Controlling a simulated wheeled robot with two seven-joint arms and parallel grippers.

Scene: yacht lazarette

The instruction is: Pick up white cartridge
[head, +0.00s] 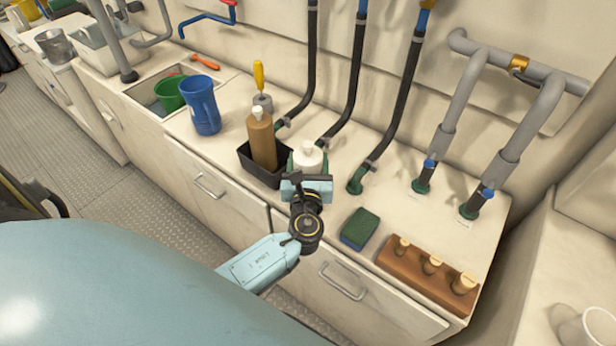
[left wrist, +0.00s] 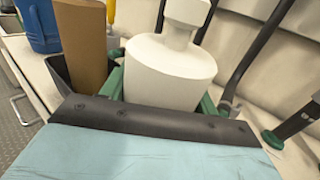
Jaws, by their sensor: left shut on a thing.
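The white cartridge (head: 308,157) has a pale rounded body with a narrower top. It stands upright just right of the black bin in the head view, and fills the middle of the left wrist view (left wrist: 168,72). My left gripper (head: 306,172) is shut on it, with green finger parts at both sides of its body in the left wrist view. The lower part of the cartridge is hidden behind the gripper, so I cannot tell whether it touches the counter. My right gripper is not in view.
A black bin (head: 252,172) holding a brown bottle (head: 262,140) is close on the left. Black hoses (head: 400,95) rise behind. A green sponge (head: 360,228) and a wooden block with pegs (head: 420,264) lie to the right. A blue pitcher (head: 203,108) stands farther left.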

